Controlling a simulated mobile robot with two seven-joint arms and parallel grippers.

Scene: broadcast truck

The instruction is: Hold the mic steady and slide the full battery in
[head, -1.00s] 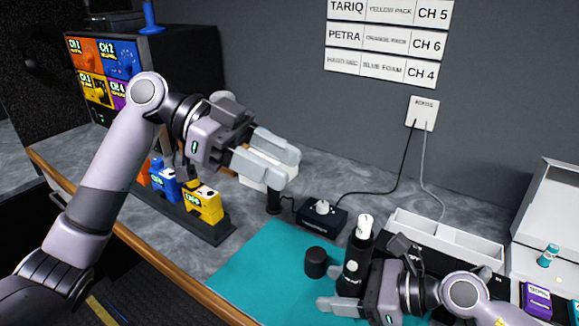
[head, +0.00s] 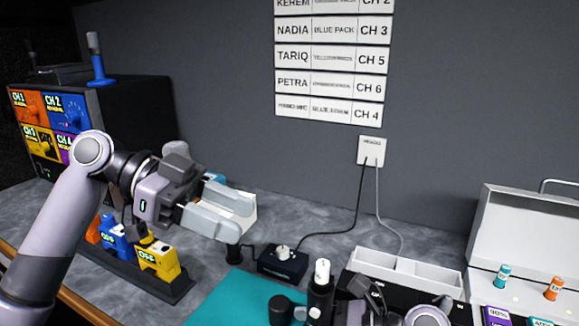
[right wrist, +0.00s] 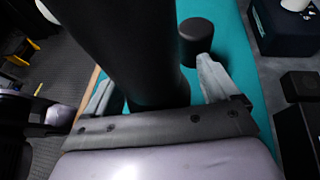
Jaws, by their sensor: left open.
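The black mic (head: 320,298) stands upright at the teal mat, with a pale cylindrical piece (head: 322,270) at its top. The mic's dark body (right wrist: 130,50) also fills the middle of the right wrist view. My right gripper (right wrist: 155,80) has one finger on each side of it; whether they press on it is unclear. A pale rounded piece (head: 282,250) sits in the black charger (head: 283,265); I cannot tell which piece is the full battery.
A short black cap (head: 281,309) stands on the teal mat (head: 235,300), left of the mic. A rack (head: 180,285) with coloured packs stands below my left arm. A white divided tray (head: 405,270) and an open case (head: 525,240) lie right. A cable runs from the charger.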

